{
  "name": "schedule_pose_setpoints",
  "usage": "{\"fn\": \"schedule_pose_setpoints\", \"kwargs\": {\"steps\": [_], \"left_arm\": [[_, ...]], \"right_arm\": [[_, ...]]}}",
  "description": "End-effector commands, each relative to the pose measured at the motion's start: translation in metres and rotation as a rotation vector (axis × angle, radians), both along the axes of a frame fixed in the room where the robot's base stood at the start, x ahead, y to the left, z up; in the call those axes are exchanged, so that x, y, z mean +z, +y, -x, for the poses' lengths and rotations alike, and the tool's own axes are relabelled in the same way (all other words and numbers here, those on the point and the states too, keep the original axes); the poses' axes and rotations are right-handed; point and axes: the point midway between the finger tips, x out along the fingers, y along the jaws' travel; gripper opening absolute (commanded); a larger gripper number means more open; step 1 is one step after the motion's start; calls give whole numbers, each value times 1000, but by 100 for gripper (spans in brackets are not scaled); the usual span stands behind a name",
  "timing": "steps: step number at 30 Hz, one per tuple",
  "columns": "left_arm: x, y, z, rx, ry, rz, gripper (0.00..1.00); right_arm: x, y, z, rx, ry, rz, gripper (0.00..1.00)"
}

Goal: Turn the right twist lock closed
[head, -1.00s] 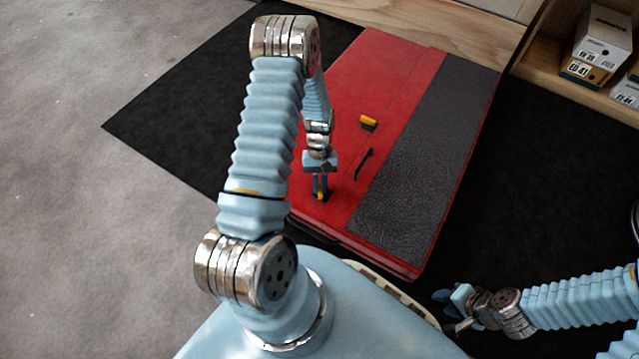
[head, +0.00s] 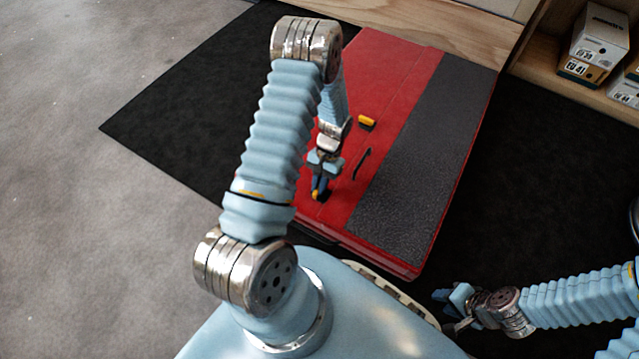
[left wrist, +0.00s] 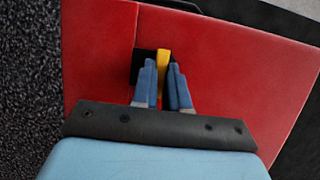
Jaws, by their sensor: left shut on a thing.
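A red pad (head: 395,70) with a dark grey strip lies on the black floor mat. Two twist locks with yellow bars and black bases are on its red face. My left gripper (head: 318,194) is shut on the yellow bar of the near twist lock (left wrist: 163,62), one finger on each side. In the left wrist view its black base (left wrist: 141,66) shows partly beside the fingers, which hide the rest. The far twist lock (head: 367,121) stands free, its yellow bar showing. My right gripper (head: 450,300) is off the pad at the lower right; its finger gap is unclear.
A black handle (head: 362,163) lies on the red face between the locks and the grey strip (head: 425,150). A wooden shelf (head: 555,75) with boxes (head: 595,45) stands at the upper right.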

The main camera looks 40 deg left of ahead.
Motion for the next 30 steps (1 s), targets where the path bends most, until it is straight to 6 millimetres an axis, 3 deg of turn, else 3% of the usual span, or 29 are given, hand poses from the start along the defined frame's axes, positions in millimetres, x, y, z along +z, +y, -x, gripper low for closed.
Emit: {"fn": "schedule_pose_setpoints", "kwargs": {"steps": [11,12,17,26,30], "left_arm": [[0,0,0,-8,0,0,0],[0,0,0,-8,0,0,15],[0,0,0,-7,0,0,39],[2,0,-1,-5,-1,0,39],[17,1,-7,-6,-3,-1,39]], "right_arm": [[0,0,0,0,0,0,38],[0,0,0,0,0,0,38],[0,0,0,0,0,0,38],[1,0,0,0,0,0,38],[4,0,0,0,1,0,38]]}}
